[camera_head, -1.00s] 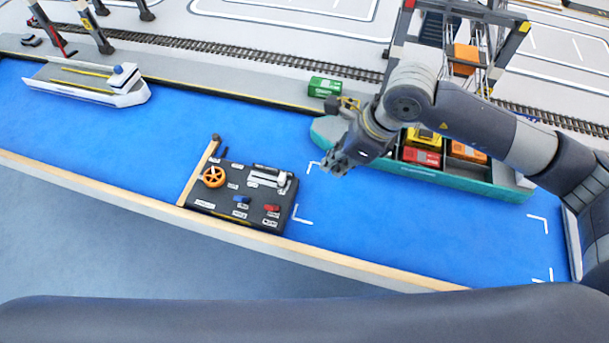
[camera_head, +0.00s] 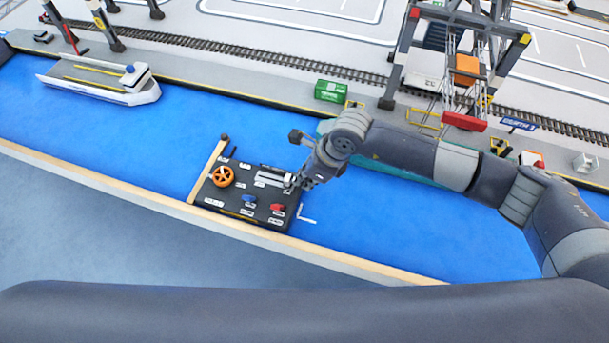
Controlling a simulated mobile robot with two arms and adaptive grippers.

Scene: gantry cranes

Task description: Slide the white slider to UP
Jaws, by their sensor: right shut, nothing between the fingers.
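The dark control panel (camera_head: 225,199) lies on the blue water surface, beside the wooden edge. It carries an orange wheel (camera_head: 222,176), a blue control (camera_head: 249,201) and a red control (camera_head: 278,208). The white slider (camera_head: 272,180) is at the panel's upper right, and my right gripper hides part of it. My right gripper (camera_head: 293,188) is shut and empty, with its fingertips over or at the slider's right end. I cannot tell whether they touch it. The panel labels are too small to read. My left gripper is not in view.
A white ship (camera_head: 100,82) floats at the upper left. A green container (camera_head: 330,91) stands on the quay. A gantry crane (camera_head: 460,60) stands at the upper right. My right arm covers much of the teal ship (camera_head: 395,172).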

